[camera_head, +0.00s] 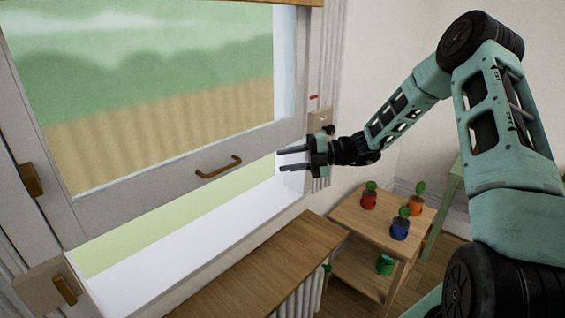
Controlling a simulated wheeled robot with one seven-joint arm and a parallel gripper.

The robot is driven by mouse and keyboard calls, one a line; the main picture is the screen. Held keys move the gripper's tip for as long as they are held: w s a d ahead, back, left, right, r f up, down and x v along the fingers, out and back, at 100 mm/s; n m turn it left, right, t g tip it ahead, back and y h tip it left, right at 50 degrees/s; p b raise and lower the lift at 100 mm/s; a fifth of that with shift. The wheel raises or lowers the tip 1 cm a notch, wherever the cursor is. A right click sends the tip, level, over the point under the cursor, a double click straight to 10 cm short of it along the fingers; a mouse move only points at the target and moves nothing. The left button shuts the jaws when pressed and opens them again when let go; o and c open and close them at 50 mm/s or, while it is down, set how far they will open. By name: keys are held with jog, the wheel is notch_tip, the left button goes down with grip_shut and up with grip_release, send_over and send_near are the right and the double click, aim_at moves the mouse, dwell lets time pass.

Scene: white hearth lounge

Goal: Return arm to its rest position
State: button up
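My arm (500,130) comes in from the right edge, rises to an elbow at the top right and reaches down to the left. My gripper (280,160) is open, with two thin fingers apart and nothing between them. It points left, in front of the window's lower right part. In the picture it is just right of the brown sash handle (218,167); I cannot tell how far apart they are in depth.
The raised window sash (130,210) leaves a gap above the white sill (190,240). A wooden top (265,268) lies below. A small wooden table (350,215) bears red, blue and orange potted plants (369,200); a green pot (385,264) is on its lower shelf.

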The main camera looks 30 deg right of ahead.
dwell(0.3)
jog(key=s+a+f+n+g+h+b, duration=0.15)
jog(key=s+a+n+g+h, duration=0.65)
jog(key=s+a+n, duration=1.2)
jog(key=s+a+n+h+b, duration=0.1)
jog(key=s+n+h, duration=0.2)
jog(key=s+n, duration=0.4)
jog(key=s+n+h+b, duration=0.1)
jog(key=s+n+h, duration=0.2)
jog(key=n, duration=2)
jog(key=s, duration=0.5)
jog(key=shift+a+n+t, duration=0.3)
jog(key=shift+a+t, duration=0.1)
